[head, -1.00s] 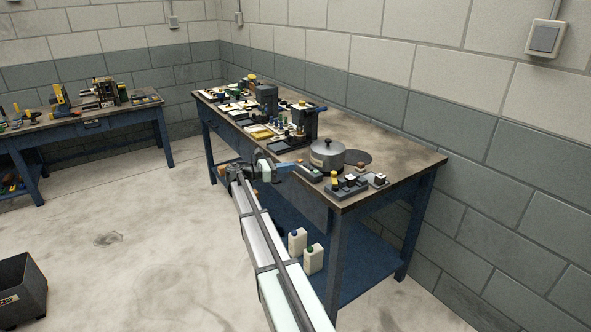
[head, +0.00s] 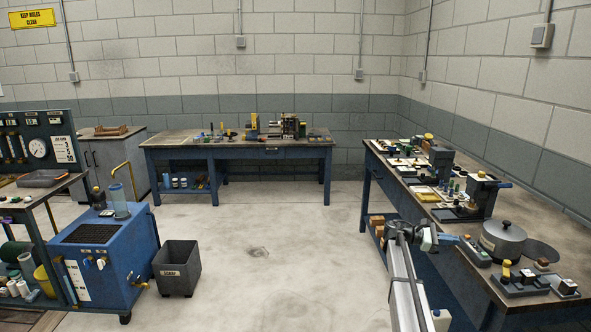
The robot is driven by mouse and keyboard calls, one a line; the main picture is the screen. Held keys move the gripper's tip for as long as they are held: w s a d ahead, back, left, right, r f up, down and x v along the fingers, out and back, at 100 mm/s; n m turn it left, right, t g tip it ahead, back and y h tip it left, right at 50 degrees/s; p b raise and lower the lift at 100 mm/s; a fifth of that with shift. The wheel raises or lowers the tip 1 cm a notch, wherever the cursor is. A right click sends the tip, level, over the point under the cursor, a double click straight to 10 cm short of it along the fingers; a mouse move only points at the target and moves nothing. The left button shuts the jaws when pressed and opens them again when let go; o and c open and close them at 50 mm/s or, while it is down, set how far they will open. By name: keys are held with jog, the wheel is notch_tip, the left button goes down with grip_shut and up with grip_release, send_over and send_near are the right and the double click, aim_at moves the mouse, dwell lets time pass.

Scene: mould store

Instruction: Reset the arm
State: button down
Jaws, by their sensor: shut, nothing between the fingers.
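My gripper (head: 452,240) shows in the head view at the lower right, at the end of my outstretched arm. It is shut and empty. It is by the front edge of the right workbench (head: 450,262), to the left of a grey lidded pot (head: 502,240). The distance between the gripper and the bench edge is hard to tell from this view.
The right bench holds small tools and presses (head: 480,195). A second bench (head: 240,148) stands at the back wall. A blue machine (head: 105,260) and a dark bin (head: 177,268) stand at the left. The middle floor (head: 290,240) is clear.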

jog(key=s+a+f+m+t+y, duration=0.1)
jog(key=s+a+f+m+y, duration=0.5)
jog(key=f, duration=0.5)
jog(key=s+a+f+m+t+y, duration=0.1)
jog(key=s+a+f+m+y, duration=0.2)
jog(key=s+a+f, duration=0.7)
jog(key=s+a+f+m+t+y, duration=0.1)
jog(key=s+a+f+m+y, duration=0.35)
jog(key=f, duration=0.85)
jog(key=s+a+f+g+y, duration=0.1)
jog(key=s+a+f, duration=0.4)
jog(key=s, duration=0.8)
jog(key=s+a+f+n+g+y, duration=0.1)
jog(key=s+a+f+g, duration=0.2)
jog(key=s, duration=1)
jog(key=s+a+f+g+y, duration=0.1)
jog(key=s+a+f, duration=0.8)
jog(key=s, duration=0.4)
jog(key=shift+s+a+f+n+g, duration=0.15)
jog(key=shift+s+a+n+g, duration=0.1)
jog(key=shift+a+n+g, duration=0.25)
